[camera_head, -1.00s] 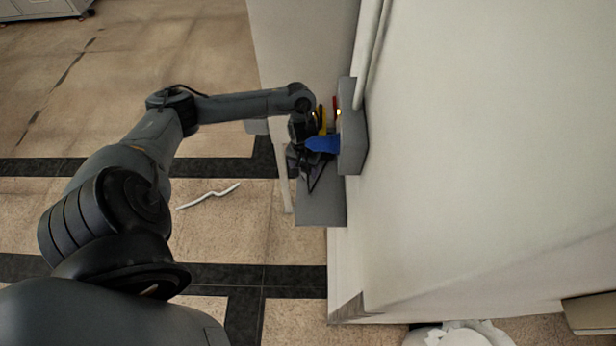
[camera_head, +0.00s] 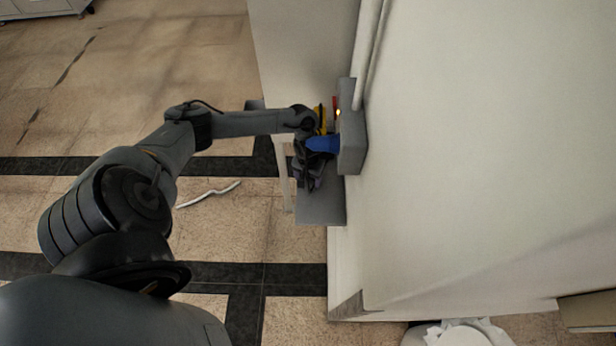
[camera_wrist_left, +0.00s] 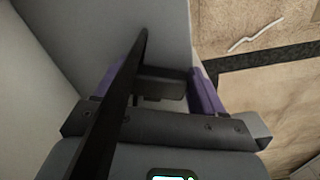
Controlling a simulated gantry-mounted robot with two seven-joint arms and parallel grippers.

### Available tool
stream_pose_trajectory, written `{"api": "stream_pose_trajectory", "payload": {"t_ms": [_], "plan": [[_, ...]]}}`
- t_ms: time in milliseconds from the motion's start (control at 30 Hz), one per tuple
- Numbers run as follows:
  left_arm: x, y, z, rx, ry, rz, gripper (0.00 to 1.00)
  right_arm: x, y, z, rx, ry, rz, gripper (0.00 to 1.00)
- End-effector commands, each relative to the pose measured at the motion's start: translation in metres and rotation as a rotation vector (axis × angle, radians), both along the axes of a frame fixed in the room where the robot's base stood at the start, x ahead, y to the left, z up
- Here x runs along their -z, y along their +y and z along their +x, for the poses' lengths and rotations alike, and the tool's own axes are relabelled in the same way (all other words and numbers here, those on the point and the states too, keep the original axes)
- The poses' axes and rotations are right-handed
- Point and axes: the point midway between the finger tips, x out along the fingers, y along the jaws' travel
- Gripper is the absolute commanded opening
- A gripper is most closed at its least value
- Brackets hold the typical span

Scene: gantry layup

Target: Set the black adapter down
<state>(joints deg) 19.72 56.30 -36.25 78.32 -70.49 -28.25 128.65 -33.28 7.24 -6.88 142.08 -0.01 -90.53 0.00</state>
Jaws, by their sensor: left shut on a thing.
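The black adapter (camera_wrist_left: 160,84) is a dark block between the two purple fingers of my left gripper in the left wrist view. My left gripper (camera_head: 312,180) is shut on it. The adapter cannot be picked out from the dark gripper there. In the wrist view the shelf surface (camera_wrist_left: 165,35) lies beyond the fingers. I cannot tell whether the adapter touches it. A long black strip (camera_wrist_left: 120,95) crosses in front of the left finger. My right gripper is not in view.
A grey box (camera_head: 352,145) is fixed to the pale wall (camera_head: 480,160). Blue (camera_head: 322,144), yellow (camera_head: 321,116) and red items stick out from it close to my wrist. A white curved strip (camera_head: 208,194) lies on the tiled floor. The shelf's front part is bare.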

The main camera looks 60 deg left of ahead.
Motion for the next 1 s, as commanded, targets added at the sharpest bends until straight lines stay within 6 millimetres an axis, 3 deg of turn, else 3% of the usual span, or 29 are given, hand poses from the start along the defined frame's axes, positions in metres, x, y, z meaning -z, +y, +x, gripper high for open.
{"api": "stream_pose_trajectory", "payload": {"t_ms": [200,233,400,767,1000], "plan": [[0.003,0.0,0.0,-0.001,0.001,-0.001,0.3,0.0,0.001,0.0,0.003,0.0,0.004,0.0],[0.003,0.0,0.0,-0.001,0.001,0.0,0.71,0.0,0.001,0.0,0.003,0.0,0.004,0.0],[0.003,0.0,0.0,0.0,0.001,-0.001,0.95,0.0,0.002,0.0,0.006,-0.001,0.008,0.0],[-0.001,0.0,0.0,0.001,-0.001,0.001,0.95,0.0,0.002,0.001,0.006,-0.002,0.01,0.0],[-0.03,0.0,0.001,0.002,-0.004,0.0,0.95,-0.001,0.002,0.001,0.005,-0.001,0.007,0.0]]}}
